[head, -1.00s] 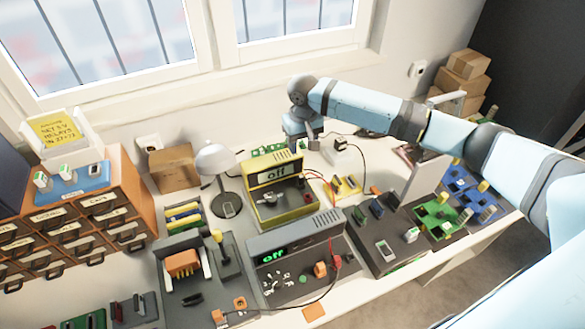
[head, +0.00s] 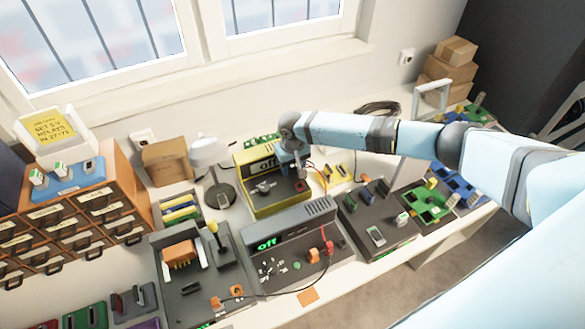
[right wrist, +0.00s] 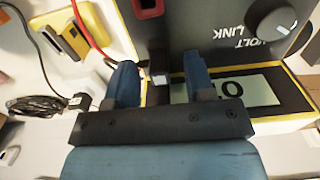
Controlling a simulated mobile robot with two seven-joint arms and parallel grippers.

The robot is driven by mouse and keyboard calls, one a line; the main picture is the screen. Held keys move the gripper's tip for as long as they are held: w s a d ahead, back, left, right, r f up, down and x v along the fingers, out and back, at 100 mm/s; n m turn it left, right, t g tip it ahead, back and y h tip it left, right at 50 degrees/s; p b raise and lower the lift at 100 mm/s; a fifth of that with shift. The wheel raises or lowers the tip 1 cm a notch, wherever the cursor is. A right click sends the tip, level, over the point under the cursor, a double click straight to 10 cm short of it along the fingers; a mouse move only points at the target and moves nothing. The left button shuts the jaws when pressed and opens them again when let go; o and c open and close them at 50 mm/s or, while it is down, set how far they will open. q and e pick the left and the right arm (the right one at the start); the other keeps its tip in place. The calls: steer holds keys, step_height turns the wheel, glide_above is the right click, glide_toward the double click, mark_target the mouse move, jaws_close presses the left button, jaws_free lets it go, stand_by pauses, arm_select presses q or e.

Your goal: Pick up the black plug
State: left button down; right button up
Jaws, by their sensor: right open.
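My right gripper (head: 298,172) is over the right end of the yellow power unit (head: 262,203) in the head view. In the right wrist view, the open right gripper (right wrist: 160,68) has its blue fingers apart on either side of a dark upright piece with a pale end, which looks like the black plug (right wrist: 158,58). I cannot tell whether the fingers touch it. It stands at the unit's panel, near a red plug (right wrist: 147,7). In the head view the gripper hides it. My left gripper is not in view.
A grey unit (head: 300,228) reading "off" stands in front of the yellow one. A desk lamp (head: 210,150) stands to its left. Red and black cables and yellow pieces (head: 335,175) lie to its right. My right arm crosses above the right half of the bench.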

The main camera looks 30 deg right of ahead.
mark_target(293, 166)
steer(key=shift+f, duration=0.1)
jaws_close()
stand_by(0.3)
step_height(293, 166, up, 20)
steer(key=b, duration=0.1)
steer(key=shift+b, duration=0.3)
